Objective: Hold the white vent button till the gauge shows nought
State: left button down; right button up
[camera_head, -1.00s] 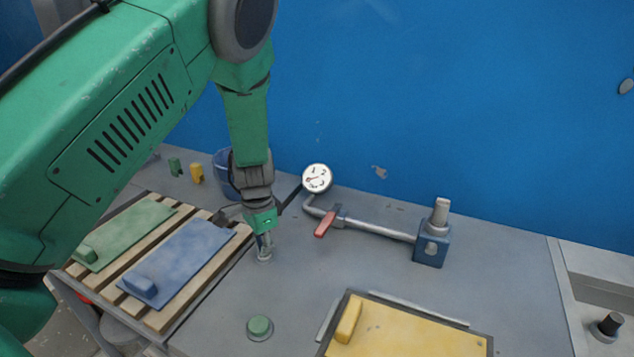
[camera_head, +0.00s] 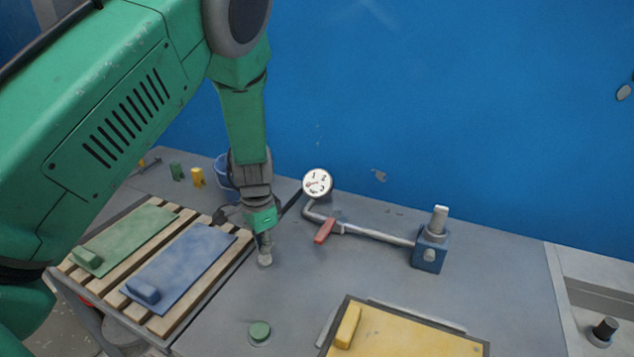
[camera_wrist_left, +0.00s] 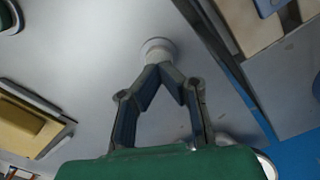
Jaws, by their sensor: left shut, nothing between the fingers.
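My left gripper (camera_head: 264,258) points straight down with its fingers shut. Its fingertips are at the pale vent button (camera_head: 265,263) and appear to touch its top; they hide much of it in the head view. In the left wrist view, the shut fingertips (camera_wrist_left: 163,68) meet over the round white vent button (camera_wrist_left: 158,47). How far the button is pressed in cannot be told. The gauge (camera_head: 317,182) has a white round face with dark numerals and stands behind, to the right; its needle is too small to read surely. My right gripper is not in view.
A pipe (camera_head: 378,233) with a red lever (camera_head: 325,230) runs from the gauge to a blue block (camera_head: 430,250). A green button (camera_head: 259,332) sits in front. A yellow panel (camera_head: 410,338) lies front right; a slatted rack (camera_head: 180,312) holds green and blue panels.

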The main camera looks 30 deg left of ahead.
pick_arm(q)
jog(key=shift+r+p, duration=1.85)
jog(key=shift+r, duration=0.5)
